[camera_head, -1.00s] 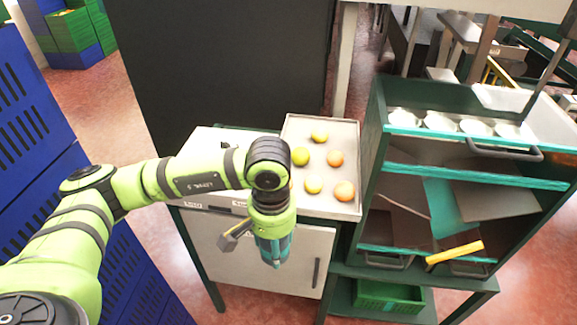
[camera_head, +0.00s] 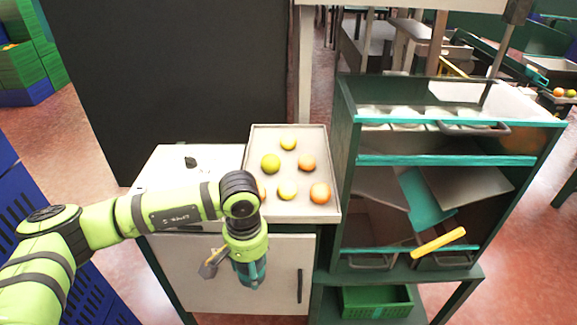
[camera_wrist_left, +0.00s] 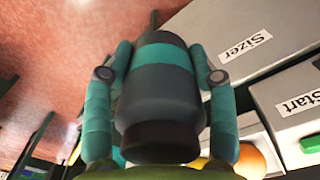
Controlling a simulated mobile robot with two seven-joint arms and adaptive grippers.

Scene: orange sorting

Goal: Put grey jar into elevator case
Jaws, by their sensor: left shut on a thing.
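My left gripper (camera_head: 250,278) hangs in front of the white cabinet in the head view, pointing down. In the left wrist view, its two teal fingers (camera_wrist_left: 160,85) are shut on the grey jar (camera_wrist_left: 160,100), a dark grey body with a teal band. In the head view the jar is hard to make out behind the gripper. The green-framed case (camera_head: 345,150) with teal bars stands to the right, apart from the gripper; it looks like the elevator case. Tilted panels show inside it, and pale round items sit along its top. My right gripper is not in view.
A metal tray (camera_head: 328,211) with several oranges lies on the white cabinet (camera_head: 284,255). A yellow bar (camera_head: 438,242) crosses the case's lower front. A green crate (camera_head: 376,303) sits below. Grey boxes labelled Sizer (camera_wrist_left: 238,38) and Start (camera_wrist_left: 290,95) lie close beside the jar.

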